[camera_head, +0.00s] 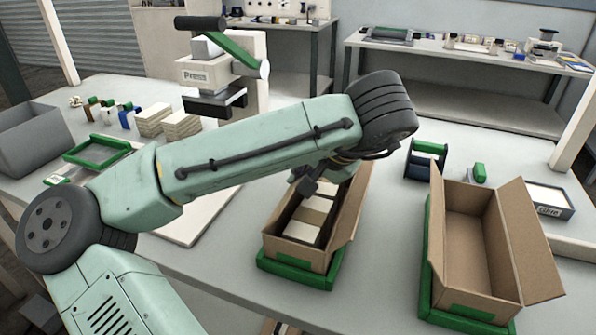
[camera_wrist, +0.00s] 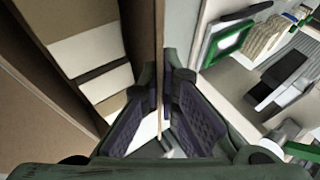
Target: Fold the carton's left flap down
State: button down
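The brown open carton (camera_head: 345,235) sits on a green base on the table, with white, tan and dark packs inside. My gripper (camera_head: 312,186) is at the far left side of this carton, partly hidden by my arm in the head view. In the wrist view, the left flap (camera_wrist: 159,30) stands up edge-on and runs between my two fingers (camera_wrist: 161,85). The fingers are close together on either side of it, seemingly shut on it. The packs (camera_wrist: 88,48) lie left of the flap. My arm hides much of the left flap in the head view.
A second open, empty carton (camera_head: 472,225) stands on a green base at the right. A press (camera_head: 225,75), a green tray (camera_head: 97,151), stacked cards and a grey bin (camera_head: 35,138) are at the left.

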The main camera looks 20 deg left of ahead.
jog(key=shift+d+f+m+y+b, duration=0.25)
jog(key=shift+y+b, duration=0.3)
jog(key=shift+y, duration=0.2)
jog(key=shift+d+f+m+y+b, duration=0.2)
jog(key=shift+y+b, duration=0.35)
jog(key=shift+y, duration=0.2)
jog(key=shift+t, duration=0.3)
jog(key=c, duration=1.8)
grip_release()
jog(key=shift+c, duration=0.2)
jog(key=shift+r, duration=0.1)
